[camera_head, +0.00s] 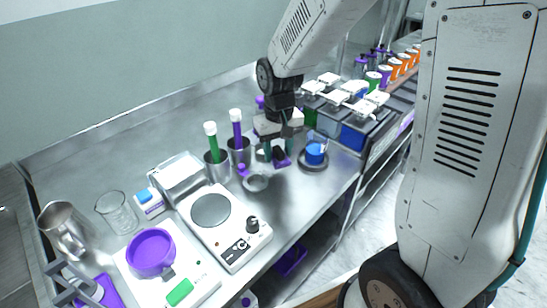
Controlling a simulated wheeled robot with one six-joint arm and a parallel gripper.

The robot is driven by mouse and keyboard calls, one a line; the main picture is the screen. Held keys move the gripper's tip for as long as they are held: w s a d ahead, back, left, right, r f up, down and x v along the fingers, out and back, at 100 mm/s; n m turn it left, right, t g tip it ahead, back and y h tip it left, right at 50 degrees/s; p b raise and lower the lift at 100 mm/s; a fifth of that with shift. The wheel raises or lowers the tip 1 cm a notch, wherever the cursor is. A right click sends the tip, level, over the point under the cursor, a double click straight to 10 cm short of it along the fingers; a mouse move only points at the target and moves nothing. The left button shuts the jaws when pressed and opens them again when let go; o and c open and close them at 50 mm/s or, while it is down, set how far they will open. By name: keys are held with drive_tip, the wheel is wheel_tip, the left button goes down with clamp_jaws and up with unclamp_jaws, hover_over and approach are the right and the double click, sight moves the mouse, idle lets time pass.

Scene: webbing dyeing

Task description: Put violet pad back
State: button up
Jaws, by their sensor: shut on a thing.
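My gripper (279,151) hangs over the metal bench, near the middle of the view. Its fingers are closed around a small dark violet piece, which looks like the violet pad (283,159). The pad is low, close to the bench top; I cannot tell whether it touches the surface. The fingers and wrist partly hide it. Another flat violet piece (111,293) lies at the bottom left, partly under a grey metal stand.
A blue-filled beaker (315,153) stands close on the right. A hotplate (212,210) and violet bowl (150,253) are front left. Lidded tanks (352,137) stand behind right.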

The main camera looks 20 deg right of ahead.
sight(273, 154)
drive_tip(key=shift+w+a, duration=0.4)
drive_tip(key=shift+w, duration=0.1)
drive_tip(key=shift+f, duration=1.8)
drive_tip(key=shift+f, duration=0.15)
drive_tip(key=o, duration=0.9)
